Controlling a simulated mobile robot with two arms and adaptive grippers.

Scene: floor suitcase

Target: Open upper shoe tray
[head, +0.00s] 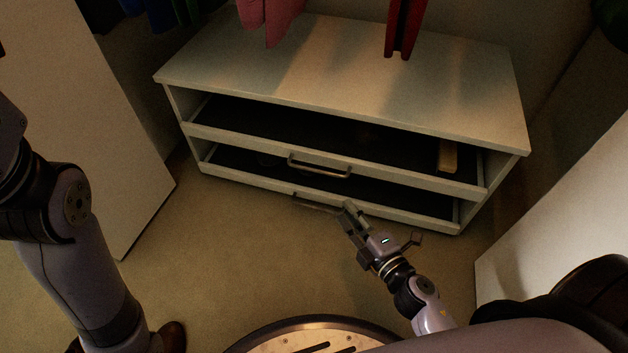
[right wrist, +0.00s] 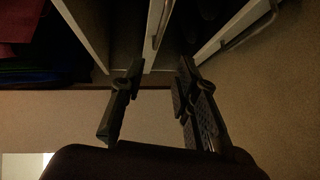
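The white shoe cabinet (head: 350,75) has two trays with dark insides. The upper shoe tray (head: 230,140) has a metal bar handle (head: 319,167) at the middle of its front; I cannot tell exactly how far out the tray stands. The lower tray (head: 400,215) has a similar handle, partly hidden. My right gripper (head: 349,211) is in front of the lower tray, below and apart from the upper handle. In the right wrist view its fingers (right wrist: 158,70) are spread and empty, with the upper handle (right wrist: 157,24) beyond them. My left gripper is out of view.
A tan object (head: 447,156) lies at the right of the upper tray. Red clothes (head: 403,28) hang above the cabinet. White panels stand at left (head: 90,120) and right (head: 560,220). Carpet (head: 240,250) in front is clear. A brown shoe-like thing (head: 172,337) shows at the bottom left.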

